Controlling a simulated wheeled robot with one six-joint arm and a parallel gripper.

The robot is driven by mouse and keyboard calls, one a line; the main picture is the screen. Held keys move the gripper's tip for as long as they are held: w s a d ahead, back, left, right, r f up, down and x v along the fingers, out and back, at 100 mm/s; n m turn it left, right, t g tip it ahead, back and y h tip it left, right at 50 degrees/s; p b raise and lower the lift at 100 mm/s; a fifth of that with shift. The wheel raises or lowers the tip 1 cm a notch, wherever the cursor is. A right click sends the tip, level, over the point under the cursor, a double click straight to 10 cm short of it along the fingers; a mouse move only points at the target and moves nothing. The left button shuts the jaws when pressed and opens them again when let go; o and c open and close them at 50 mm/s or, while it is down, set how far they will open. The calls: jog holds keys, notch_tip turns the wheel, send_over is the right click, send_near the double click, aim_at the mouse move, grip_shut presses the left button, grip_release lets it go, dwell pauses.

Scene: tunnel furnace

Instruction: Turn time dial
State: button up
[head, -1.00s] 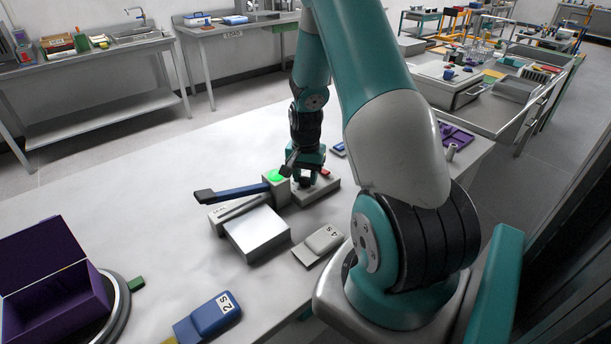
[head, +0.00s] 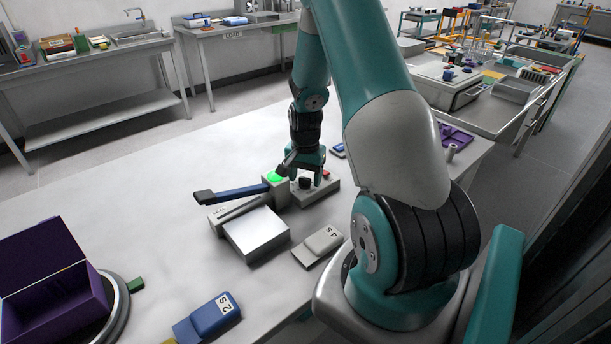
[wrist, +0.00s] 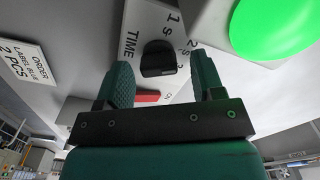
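The time dial is a black knob (wrist: 158,60) beside the word TIME and second marks on a light grey panel in the wrist view. In the head view the dial (head: 305,184) sits on the small grey control box (head: 318,193). I cannot tell which mark it points at. My gripper (wrist: 161,68) is open, with one finger on each side of the dial as the wrist view shows it. In the head view my gripper (head: 306,172) is just above the dial, with the knob showing below the fingers and apparently free of them.
A "4 s" block (head: 322,241), a "2 s" block (head: 213,314) and a purple box (head: 55,290) lie nearer.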

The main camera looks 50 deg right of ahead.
jog(key=shift+r, duration=0.1)
notch_tip(320, 180, up, 17)
jog(key=b, duration=0.1)
jog(key=shift+b, duration=0.4)
jog(key=shift+a+r, duration=0.1)
dwell(0.3)
jog(key=a+r+n+t+y, duration=0.15)
jog(key=a+n, duration=0.35)
jog(key=a, duration=0.6)
jog(key=a+r+n, duration=0.3)
jog(key=a+n, duration=0.2)
jog(key=a, duration=0.6)
jog(key=s+a+r+n+g+y, duration=0.1)
jog(key=s+a+n+y, duration=0.1)
jog(key=s+a+n, duration=0.9)
jog(key=s+a, duration=0.4)
jog(key=a, duration=0.1)
jog(key=shift+s+a+r+n+y, duration=0.25)
jog(key=shift+a+r+n+y, duration=0.05)
jog(key=shift+a+n+y, duration=0.1)
